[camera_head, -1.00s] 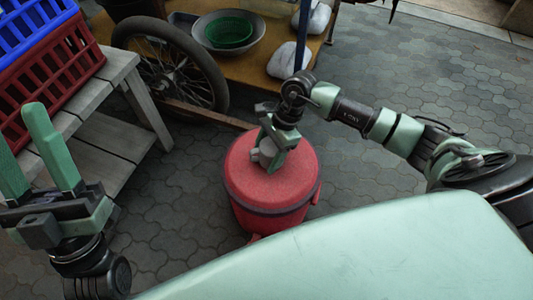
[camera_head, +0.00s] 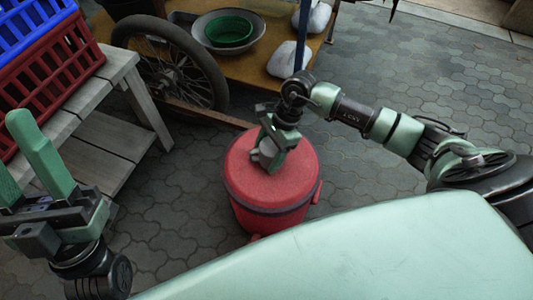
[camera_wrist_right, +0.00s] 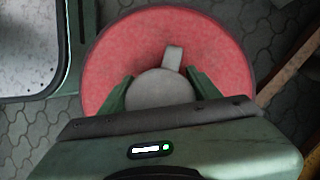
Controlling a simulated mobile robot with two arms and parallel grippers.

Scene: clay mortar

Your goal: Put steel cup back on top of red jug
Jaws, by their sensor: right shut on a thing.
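The red jug (camera_head: 285,187) stands on the paving in the middle of the head view, with a round red lid and a dark band below it. The grey steel cup (camera_wrist_right: 160,90) shows in the right wrist view over the red lid, its handle pointing up in the picture. My right gripper (camera_wrist_right: 160,85) is shut on the cup, with a green finger on each side. In the head view the right gripper (camera_head: 268,158) is over the lid and mostly hides the cup. I cannot tell whether the cup touches the lid. My left gripper (camera_head: 42,165) is open and empty at the left.
A grey wooden bench (camera_head: 125,135) with blue (camera_head: 35,25) and red crates (camera_head: 55,75) stands at left. Behind the jug is a cart with a wheel (camera_head: 175,70), a green bowl (camera_head: 228,30) and white sacks (camera_head: 285,60). Paving at right is free.

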